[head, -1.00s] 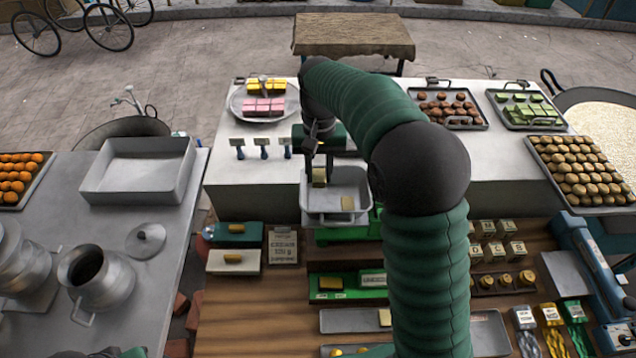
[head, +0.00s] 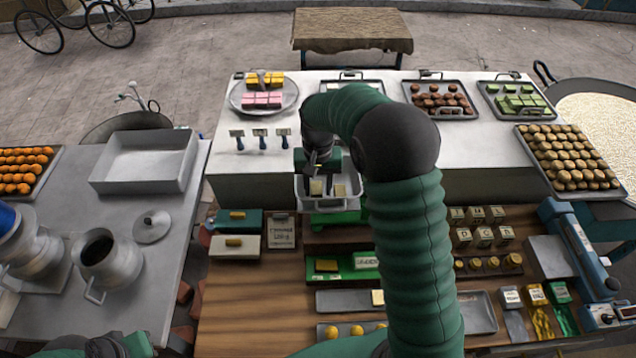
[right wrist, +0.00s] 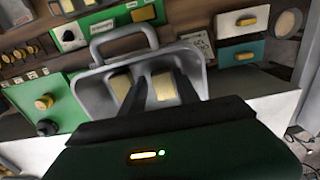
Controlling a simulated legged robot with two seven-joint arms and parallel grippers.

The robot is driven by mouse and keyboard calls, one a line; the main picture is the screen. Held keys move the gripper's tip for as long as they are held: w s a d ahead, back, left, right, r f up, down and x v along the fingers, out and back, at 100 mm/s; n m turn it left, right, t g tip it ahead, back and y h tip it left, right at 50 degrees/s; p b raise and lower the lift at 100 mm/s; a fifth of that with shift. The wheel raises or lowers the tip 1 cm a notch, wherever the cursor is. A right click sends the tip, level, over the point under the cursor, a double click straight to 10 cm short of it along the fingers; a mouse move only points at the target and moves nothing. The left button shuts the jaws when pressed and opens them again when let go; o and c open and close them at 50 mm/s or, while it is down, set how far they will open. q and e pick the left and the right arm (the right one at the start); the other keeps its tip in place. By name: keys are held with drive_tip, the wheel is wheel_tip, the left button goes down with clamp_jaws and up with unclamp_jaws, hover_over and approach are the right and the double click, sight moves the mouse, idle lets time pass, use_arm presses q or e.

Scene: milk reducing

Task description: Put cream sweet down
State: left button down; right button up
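A small cream sweet (head: 316,188) is between the fingers of my right gripper (head: 318,186), low in the grey metal pan (head: 328,207). A second cream sweet (head: 340,190) lies in the pan to its right, outside the fingers. In the right wrist view, the gripper (right wrist: 160,90) has its dark fingers on both sides of one sweet (right wrist: 164,88), and the other sweet (right wrist: 121,86) is just left of the left finger. The fingers appear shut on the sweet; its underside is hard to see. The left gripper does not show clearly.
The pan rests on a green scale (head: 338,217). Behind are a round plate of pink and yellow sweets (head: 262,98) and trays of brown (head: 440,100) and green sweets (head: 518,100). A wooden shelf with small blocks is in front; metal pots (head: 105,258) stand at left.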

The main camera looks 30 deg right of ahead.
sight(314, 189)
drive_tip(key=shift+a+r, duration=0.15)
drive_tip(key=shift+r, duration=0.2)
drive_tip(key=r+b, duration=0.1)
drive_tip(key=r, duration=0.1)
drive_tip(key=w+r+b, duration=0.1)
drive_tip(key=r, duration=0.2)
drive_tip(key=shift+a+r, duration=0.1)
drive_tip(key=shift+r, duration=0.1)
drive_tip(key=r, duration=0.5)
drive_tip(key=shift+s+d+r, duration=0.3)
drive_tip(key=shift+w+a, duration=0.2)
drive_tip(key=shift+s+d, duration=0.1)
drive_tip(key=shift+s, duration=0.05)
drive_tip(key=shift+f, duration=0.1)
